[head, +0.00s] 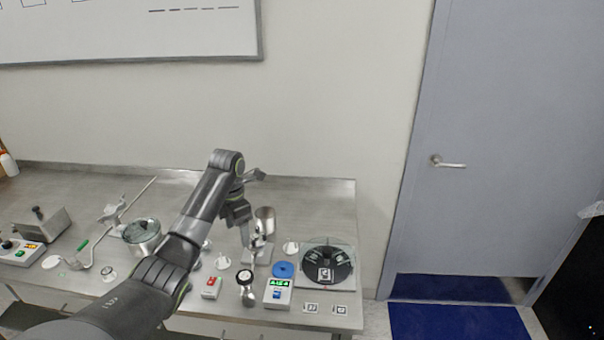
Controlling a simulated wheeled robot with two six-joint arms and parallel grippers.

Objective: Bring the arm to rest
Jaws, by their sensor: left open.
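My left arm reaches in from the lower left over the steel table (300,197). Its wrist bends down, and my left gripper (250,238) hangs open above the table, pointing downward. It is close to a metal cup-like vessel (265,220) on a stand; I cannot tell whether they touch. Nothing is clearly held between the fingers. My right gripper is not in view.
Right of the gripper are a black round device (328,262) under a clear cover, a blue disc (283,270) and a display box (278,293). A glass-lidded pot (142,235) stands left. The table's back right is clear. A door (490,140) is at right.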

